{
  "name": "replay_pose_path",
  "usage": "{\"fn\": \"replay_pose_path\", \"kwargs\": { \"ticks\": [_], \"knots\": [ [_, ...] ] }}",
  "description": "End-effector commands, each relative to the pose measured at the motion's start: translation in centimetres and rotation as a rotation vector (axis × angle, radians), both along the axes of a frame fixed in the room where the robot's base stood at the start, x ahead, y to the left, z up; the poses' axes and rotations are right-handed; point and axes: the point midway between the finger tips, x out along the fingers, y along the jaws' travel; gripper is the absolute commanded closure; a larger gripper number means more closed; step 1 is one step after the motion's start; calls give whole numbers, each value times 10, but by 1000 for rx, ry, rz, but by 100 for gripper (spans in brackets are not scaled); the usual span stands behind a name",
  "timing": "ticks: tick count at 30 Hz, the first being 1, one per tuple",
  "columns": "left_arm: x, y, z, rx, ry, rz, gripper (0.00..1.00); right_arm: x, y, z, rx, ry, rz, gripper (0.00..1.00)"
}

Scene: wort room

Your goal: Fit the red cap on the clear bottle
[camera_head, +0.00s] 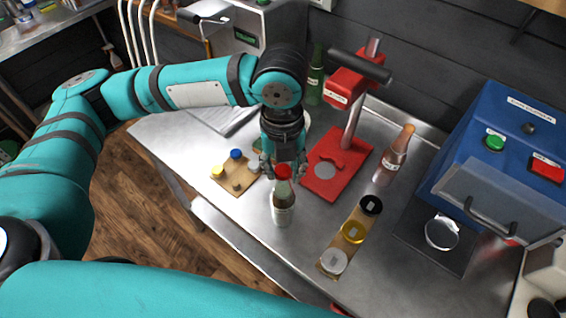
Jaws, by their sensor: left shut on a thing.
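My left gripper (283,167) points down and is shut on the red cap (283,172). The cap sits between the fingertips, in line with the mouth of a bottle. That bottle (283,208) stands upright on the steel table, has a pale label and looks clear with a dark tint. The cap overlaps the top of its neck in this view. I cannot tell whether the cap touches the mouth or hovers just above it. My right gripper is not in view.
A wooden cap board (237,185) with several small caps lies left of the bottle. A red capping press (333,180) stands behind right. A pinkish bottle (395,158), a green bottle (315,80), a board of jars (342,243) and a blue machine (505,140) stand around.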

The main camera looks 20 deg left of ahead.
Motion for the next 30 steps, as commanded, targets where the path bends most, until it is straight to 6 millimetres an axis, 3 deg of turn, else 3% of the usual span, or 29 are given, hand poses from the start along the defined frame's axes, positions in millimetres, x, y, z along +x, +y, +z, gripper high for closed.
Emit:
{"fn": "replay_pose_path", "kwargs": {
  "ticks": [9,10,15,21,27,30],
  "knots": [
    [0,0,0,0,0,0,75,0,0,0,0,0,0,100],
    [0,0,0,0,0,0,62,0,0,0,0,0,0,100],
    [0,0,0,0,-1,0,40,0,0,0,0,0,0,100],
    [0,0,0,0,-1,0,39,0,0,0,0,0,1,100],
    [0,0,0,0,-1,0,13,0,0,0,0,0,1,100],
    [0,0,0,0,-1,0,12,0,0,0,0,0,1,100]
  ]
}}
